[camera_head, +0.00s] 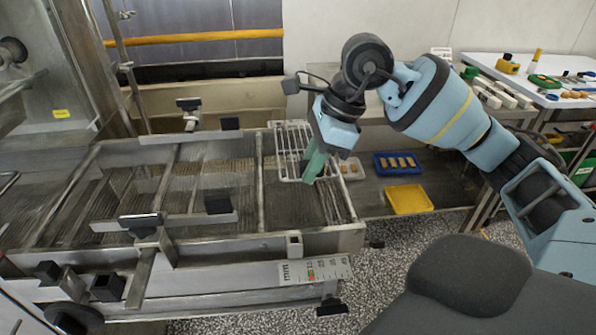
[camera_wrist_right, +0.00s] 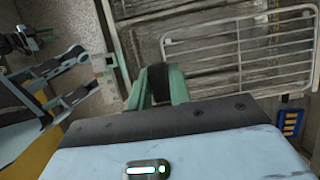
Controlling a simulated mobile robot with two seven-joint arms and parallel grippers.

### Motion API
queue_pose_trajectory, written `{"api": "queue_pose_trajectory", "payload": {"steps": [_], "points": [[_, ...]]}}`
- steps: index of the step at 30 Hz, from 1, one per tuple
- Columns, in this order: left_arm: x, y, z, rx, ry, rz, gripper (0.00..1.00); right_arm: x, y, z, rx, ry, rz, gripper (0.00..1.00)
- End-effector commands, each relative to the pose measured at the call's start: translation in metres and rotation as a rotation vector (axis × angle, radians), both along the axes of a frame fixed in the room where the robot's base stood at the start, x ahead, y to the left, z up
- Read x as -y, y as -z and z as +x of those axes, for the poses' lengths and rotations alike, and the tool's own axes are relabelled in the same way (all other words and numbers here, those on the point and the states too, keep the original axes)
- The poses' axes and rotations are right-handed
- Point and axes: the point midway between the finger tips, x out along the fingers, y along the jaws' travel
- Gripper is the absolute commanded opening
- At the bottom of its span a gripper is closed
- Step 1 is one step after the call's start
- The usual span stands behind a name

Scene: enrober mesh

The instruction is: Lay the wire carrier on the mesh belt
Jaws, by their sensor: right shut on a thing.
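The wire carrier (camera_head: 291,142), a pale rectangular wire rack, is at the right end of the conveyor in the head view. It also shows in the right wrist view (camera_wrist_right: 240,42), to the right of the fingers. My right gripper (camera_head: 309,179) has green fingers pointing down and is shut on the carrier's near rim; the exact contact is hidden. The fingers also show in the wrist view (camera_wrist_right: 158,86). The brown mesh belt (camera_head: 230,192) lies left of and below the carrier. I cannot tell whether the carrier touches it.
Metal rails and a crossbar (camera_head: 260,180) frame the belt. A blue tray (camera_head: 378,171) with brown pieces and a yellow tray (camera_head: 408,212) are on a low shelf at right. A table (camera_head: 520,68) with small items stands back right.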

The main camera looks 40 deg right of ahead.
Motion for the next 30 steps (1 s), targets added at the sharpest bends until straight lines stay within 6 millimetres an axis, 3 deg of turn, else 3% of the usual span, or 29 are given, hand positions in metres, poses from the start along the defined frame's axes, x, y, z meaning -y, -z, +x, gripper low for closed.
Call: {"api": "queue_pose_trajectory", "payload": {"steps": [4, 15, 22, 30], "points": [[0.0, -0.004, 0.001, 0.005, -0.001, 0.0, 0.35, -0.01, 0.0, 0.013, 0.002, 0.0, 0.002, 0.0], [0.0, -0.006, 0.001, 0.005, -0.001, 0.0, 0.35, -0.018, 0.001, 0.023, 0.002, -0.002, 0.002, 0.0], [0.0, -0.007, 0.001, 0.004, -0.001, 0.0, 0.35, -0.017, 0.035, 0.022, -0.001, 0.0, -0.001, 0.0], [0.0, -0.007, 0.0, 0.003, -0.001, 0.0, 0.35, -0.017, 0.038, 0.022, 0.002, 0.0, -0.001, 0.0]]}}
